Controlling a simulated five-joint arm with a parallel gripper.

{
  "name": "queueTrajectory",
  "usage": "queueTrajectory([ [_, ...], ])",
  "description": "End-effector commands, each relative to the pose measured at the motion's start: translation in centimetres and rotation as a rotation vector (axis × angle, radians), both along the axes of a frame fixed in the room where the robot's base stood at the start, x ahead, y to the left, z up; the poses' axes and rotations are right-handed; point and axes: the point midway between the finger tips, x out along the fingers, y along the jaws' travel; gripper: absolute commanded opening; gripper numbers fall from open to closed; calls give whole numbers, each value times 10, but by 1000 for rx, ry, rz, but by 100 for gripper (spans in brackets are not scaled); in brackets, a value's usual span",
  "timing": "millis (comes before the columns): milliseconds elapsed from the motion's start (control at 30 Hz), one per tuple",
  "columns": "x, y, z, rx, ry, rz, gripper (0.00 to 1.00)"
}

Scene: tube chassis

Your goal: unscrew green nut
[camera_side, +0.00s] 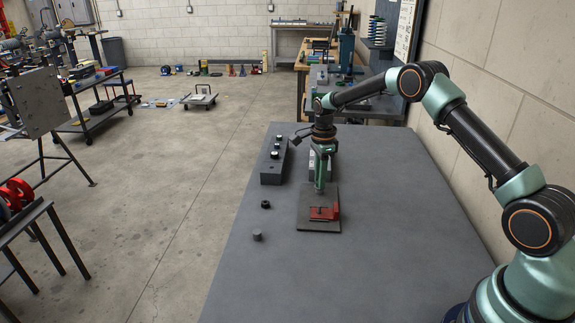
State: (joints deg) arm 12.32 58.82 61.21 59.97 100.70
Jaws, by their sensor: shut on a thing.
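My gripper (320,187) points straight down over the far part of a dark square plate (306,222). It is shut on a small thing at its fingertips. That thing is too small and too hidden to make out, and I cannot tell a green nut apart from my green fingers. A red fixture (325,213) sits on the plate, just nearer the camera than the fingertips. I cannot tell whether the fingertips touch the plate or anything on it.
A dark block (270,179) with several black-and-white pieces stands left of my gripper. A grey block (312,165) is partly hidden behind my gripper. A black nut-like piece (265,204) and a grey cylinder (257,236) lie on the grey table (400,250). The table's right side is clear.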

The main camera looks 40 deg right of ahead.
Motion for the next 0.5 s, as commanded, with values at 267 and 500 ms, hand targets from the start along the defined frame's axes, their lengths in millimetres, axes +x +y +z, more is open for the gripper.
queueTrajectory([
  [267, 0, 0, -1, 0, 1, 71, 0],
  [500, 0, 0, -1, 0, 1, 127, 0],
])
